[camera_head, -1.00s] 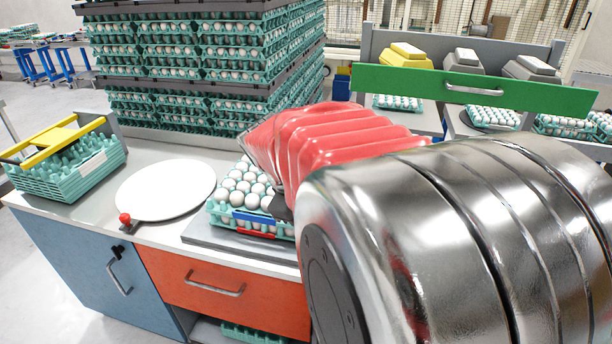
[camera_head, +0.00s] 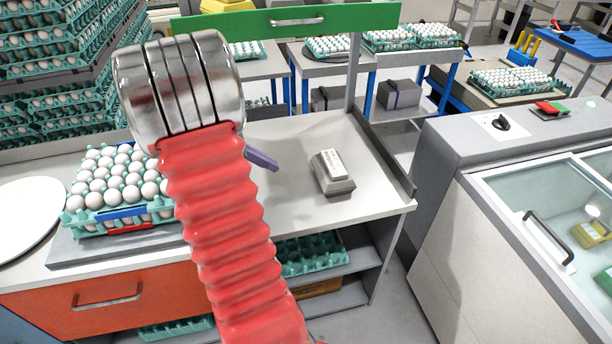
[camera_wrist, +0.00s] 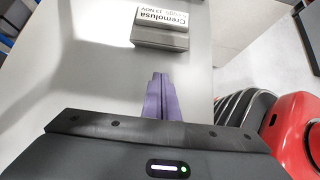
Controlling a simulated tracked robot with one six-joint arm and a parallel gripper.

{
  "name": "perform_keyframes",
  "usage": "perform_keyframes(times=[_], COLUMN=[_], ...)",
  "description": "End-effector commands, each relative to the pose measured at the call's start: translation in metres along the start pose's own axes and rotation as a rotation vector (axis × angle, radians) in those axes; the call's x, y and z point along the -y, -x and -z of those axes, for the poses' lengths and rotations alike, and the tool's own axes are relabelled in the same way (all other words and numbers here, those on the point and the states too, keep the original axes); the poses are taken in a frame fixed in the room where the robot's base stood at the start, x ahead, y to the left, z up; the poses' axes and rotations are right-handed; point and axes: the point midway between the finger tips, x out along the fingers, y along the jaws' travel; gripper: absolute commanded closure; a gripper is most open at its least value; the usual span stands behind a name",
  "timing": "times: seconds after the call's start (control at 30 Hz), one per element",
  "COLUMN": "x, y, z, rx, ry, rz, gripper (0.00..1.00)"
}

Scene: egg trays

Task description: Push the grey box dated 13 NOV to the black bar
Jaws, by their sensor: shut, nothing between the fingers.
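The grey box (camera_head: 334,185) sits on the light counter, right of my gripper, with a white label on top. In the wrist view the grey box (camera_wrist: 160,38) lies ahead of my fingers, and its label reads "Cremolusa" and "13 NOV". My gripper (camera_head: 276,167) has purple fingers, mostly hidden behind my arm in the head view. In the wrist view my gripper (camera_wrist: 160,75) is shut and empty, with a gap of bare counter before the box.
An egg tray (camera_head: 72,203) full of white eggs stands left of my arm. A green drawer front (camera_head: 285,22) is at the back. The counter around the box is clear.

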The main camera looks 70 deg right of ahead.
Motion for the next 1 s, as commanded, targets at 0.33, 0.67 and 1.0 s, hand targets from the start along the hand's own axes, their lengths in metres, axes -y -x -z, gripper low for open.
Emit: perform_keyframes(times=[0.33,0.67,1.0], x=[0.0,0.001,0.001], y=[-0.005,-0.046,-0.099], z=[0.001,0.0,0.001], rx=[-0.002,-0.002,-0.002], ry=[-0.002,-0.002,-0.002], rz=[0.0,0.002,0.002], gripper=[1.0,1.0,1.0])
